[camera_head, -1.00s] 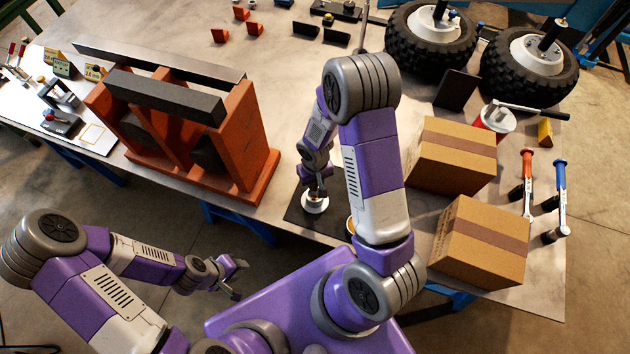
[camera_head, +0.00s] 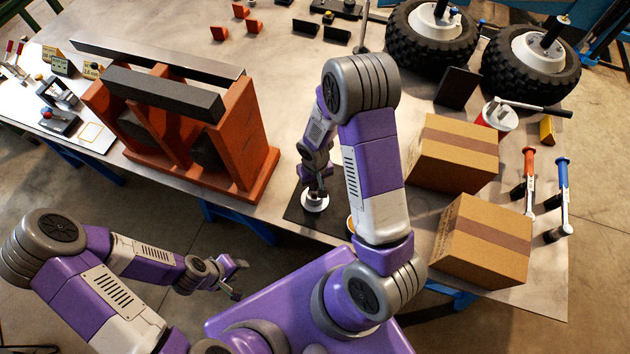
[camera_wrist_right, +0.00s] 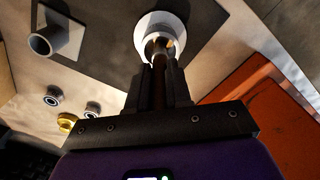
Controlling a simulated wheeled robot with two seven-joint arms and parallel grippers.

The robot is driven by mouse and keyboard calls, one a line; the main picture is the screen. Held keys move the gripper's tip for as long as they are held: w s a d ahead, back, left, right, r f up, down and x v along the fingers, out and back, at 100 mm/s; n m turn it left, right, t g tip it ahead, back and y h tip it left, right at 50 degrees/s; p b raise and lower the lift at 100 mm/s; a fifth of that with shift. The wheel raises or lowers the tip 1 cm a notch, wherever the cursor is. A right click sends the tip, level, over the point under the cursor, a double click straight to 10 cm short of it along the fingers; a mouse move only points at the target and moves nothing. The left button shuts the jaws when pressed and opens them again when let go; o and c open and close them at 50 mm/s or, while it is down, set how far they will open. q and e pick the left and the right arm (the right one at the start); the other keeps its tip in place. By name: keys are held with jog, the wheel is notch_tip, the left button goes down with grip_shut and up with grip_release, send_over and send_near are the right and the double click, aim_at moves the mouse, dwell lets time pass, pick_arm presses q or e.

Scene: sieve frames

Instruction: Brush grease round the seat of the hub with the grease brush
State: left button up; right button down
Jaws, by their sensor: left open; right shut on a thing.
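My right gripper (camera_head: 317,187) points down over a white round part (camera_head: 315,204), which looks like the hub, on a dark mat (camera_head: 297,212). In the right wrist view my right gripper (camera_wrist_right: 160,72) is shut on the brown handle of the grease brush (camera_wrist_right: 159,92). The brush's lower end reaches the middle of the white round part (camera_wrist_right: 161,22); whether it touches the seat I cannot tell. The bristles are mostly hidden. My left gripper (camera_head: 238,279) is open and empty, in front of the table's near edge.
An orange frame (camera_head: 262,165) stands left of the mat. Two cardboard boxes (camera_head: 455,150) stand to the right. Two wheels (camera_head: 428,38) lie at the back right. In the wrist view a grey tube (camera_wrist_right: 42,43) and small rings (camera_wrist_right: 52,96) lie to the left.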

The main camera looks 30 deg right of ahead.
pick_arm(q)
jog(key=shift+f+b, duration=2)
dwell(6.0)
